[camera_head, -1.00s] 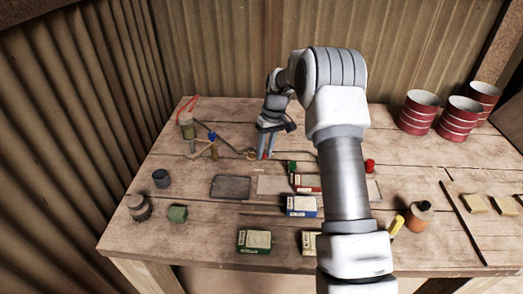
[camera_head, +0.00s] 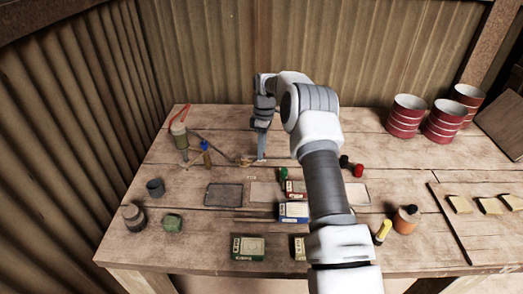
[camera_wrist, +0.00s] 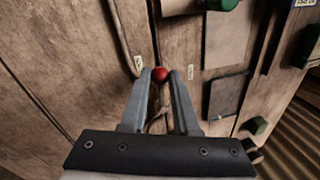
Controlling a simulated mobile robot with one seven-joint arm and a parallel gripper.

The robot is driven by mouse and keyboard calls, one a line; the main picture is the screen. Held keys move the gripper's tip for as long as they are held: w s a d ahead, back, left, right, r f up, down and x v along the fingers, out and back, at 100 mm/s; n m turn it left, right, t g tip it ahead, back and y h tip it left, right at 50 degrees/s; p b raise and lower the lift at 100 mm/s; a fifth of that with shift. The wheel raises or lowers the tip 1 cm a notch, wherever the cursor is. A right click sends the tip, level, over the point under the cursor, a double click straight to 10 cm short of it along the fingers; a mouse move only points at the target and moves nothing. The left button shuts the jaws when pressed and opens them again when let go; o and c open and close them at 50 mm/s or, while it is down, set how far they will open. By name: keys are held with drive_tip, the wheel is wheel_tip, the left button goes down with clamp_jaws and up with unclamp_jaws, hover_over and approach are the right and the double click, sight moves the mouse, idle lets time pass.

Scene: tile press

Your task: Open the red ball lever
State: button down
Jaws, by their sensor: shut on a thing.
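The red ball (camera_wrist: 160,74) of the lever sits between the tips of my gripper's fingers (camera_wrist: 160,78) in the wrist view. The fingers are shut on it from both sides. In the head view my gripper (camera_head: 261,158) points down at the back middle of the wooden table, and the ball cannot be made out there. A thin grey bar (camera_head: 217,143) runs from the left toward a small brass-coloured part (camera_head: 245,160) just left of the fingers. I cannot tell how the ball joins the lever.
A blue-handled tool (camera_head: 205,146) stands to the left. Boxes, including a blue and white one (camera_head: 294,211), lie in front of my gripper. A dark plate (camera_head: 223,195) lies at front left. Red cans (camera_head: 405,116) stand at the back right. My arm hides part of the table.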

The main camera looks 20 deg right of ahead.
drive_tip(key=shift+w+n, duration=0.15)
drive_tip(key=shift+n, duration=0.15)
drive_tip(key=c, duration=0.7)
unclamp_jaws()
drive_tip(key=w+r+p, duration=0.1)
drive_tip(key=r+p, duration=0.1)
drive_tip(key=r, duration=0.3)
drive_tip(key=w+d+r+p, duration=0.1)
drive_tip(key=r+p, duration=0.2)
drive_tip(key=r, duration=0.3)
drive_tip(key=w+r+p, duration=0.1)
drive_tip(key=r+p, duration=0.2)
drive_tip(key=r, duration=0.3)
drive_tip(key=shift+d+r, duration=0.1)
drive_tip(key=shift+d, duration=0.2)
